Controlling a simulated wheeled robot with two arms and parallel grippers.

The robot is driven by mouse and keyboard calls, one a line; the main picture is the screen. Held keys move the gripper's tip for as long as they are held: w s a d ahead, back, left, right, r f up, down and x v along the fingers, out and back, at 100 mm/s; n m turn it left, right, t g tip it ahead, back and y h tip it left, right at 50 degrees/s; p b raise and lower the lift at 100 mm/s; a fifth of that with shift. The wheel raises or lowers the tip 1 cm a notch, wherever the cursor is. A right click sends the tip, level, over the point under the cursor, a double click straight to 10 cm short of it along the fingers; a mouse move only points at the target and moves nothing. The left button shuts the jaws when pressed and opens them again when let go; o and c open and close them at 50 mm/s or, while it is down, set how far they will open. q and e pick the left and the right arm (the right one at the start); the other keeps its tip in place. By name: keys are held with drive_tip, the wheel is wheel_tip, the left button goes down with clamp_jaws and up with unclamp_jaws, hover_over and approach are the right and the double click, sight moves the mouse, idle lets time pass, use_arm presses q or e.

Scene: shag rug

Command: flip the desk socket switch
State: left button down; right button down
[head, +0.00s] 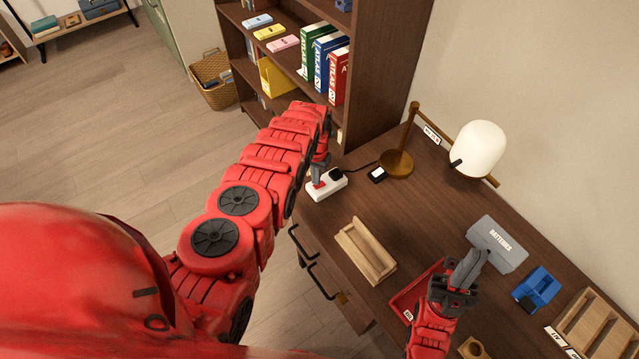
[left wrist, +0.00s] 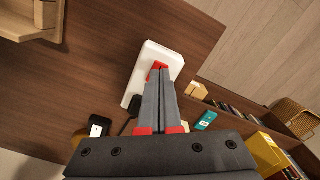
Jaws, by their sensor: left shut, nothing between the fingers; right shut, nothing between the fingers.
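The desk socket is a white power strip (head: 327,185) on the desk's far left corner, with a black plug in its right end and a red switch at its left part. It also shows in the left wrist view (left wrist: 151,60), with the red switch (left wrist: 157,66) right at my fingertips. My left gripper (head: 318,178) is shut and empty, its tips over the red switch; whether they touch it I cannot tell. My right gripper (head: 469,262) is shut and empty, above the desk near the grey batteries box (head: 497,244) and a red tray (head: 416,287).
A brass lamp (head: 397,163) with a white shade stands behind the strip, near a small black-and-white device (head: 377,174). A wooden tray (head: 365,252), a blue object (head: 535,288) and a wooden rack (head: 597,325) are on the desk. A bookshelf (head: 382,80) stands beyond the desk's left end.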

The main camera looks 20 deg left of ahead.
use_arm(q)
drive_tip(key=shift+f+b, duration=0.85)
drive_tip(key=shift+f, duration=0.05)
idle(0.3)
drive_tip(key=shift+r, duration=0.1)
wheel_tip(320, 180, up, 7)
drive_tip(key=p, duration=0.6)
idle(0.4)
